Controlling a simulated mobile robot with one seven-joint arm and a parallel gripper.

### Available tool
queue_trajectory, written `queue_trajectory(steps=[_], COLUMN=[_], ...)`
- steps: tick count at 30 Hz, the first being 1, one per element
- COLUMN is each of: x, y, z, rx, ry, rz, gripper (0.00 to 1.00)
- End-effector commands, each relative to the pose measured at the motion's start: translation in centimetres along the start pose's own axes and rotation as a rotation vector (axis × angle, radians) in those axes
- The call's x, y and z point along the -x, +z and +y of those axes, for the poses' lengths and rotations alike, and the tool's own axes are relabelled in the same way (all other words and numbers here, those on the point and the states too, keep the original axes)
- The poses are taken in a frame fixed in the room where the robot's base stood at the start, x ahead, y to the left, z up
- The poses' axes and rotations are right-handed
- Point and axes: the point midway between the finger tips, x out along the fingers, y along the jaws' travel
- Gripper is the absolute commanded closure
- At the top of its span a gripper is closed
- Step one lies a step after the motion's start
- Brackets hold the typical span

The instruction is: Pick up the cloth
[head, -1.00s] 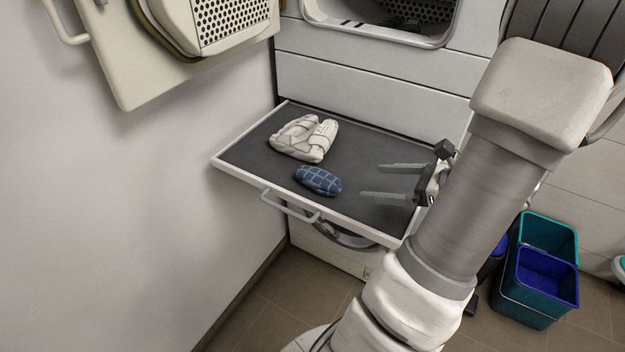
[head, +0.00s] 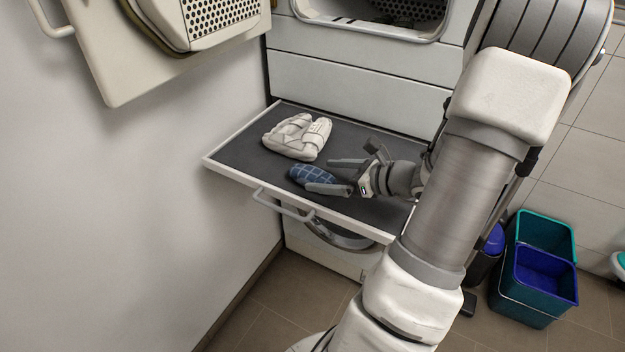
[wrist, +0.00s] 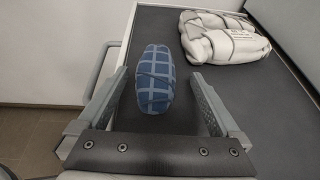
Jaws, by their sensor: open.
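The blue cloth (head: 313,177), rolled and marked with a light grid, lies on the dark pull-out shelf (head: 237,149). My gripper (head: 328,175) is open at the cloth's right end in the head view, and one finger hides part of it. In the wrist view the cloth (wrist: 155,79) lies ahead, with its near end between or just beyond the tips of my gripper (wrist: 160,75). The fingers stand apart on either side, and neither is seen to press on it.
A white folded bundle (head: 297,137) lies behind the cloth on the shelf; it also shows in the wrist view (wrist: 222,37). The shelf has a raised pale rim and a front handle (head: 284,206). An open dryer door (head: 165,45) hangs at upper left. Teal and blue bins (head: 545,270) stand on the floor.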

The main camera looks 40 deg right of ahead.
Motion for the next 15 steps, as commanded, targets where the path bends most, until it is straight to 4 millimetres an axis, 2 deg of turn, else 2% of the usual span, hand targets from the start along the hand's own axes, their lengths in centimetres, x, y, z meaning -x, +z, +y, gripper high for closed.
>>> queue_trajectory(steps=[3,7,15], x=[-2.0,-3.7,-4.3], y=[-0.7,-0.6,-0.4], z=[0.6,0.6,0.6], rx=[-0.003,0.001,0.0], ry=[0.004,0.004,0.001], rz=[-0.001,0.0,0.001], gripper=[0.0,0.0,0.0])
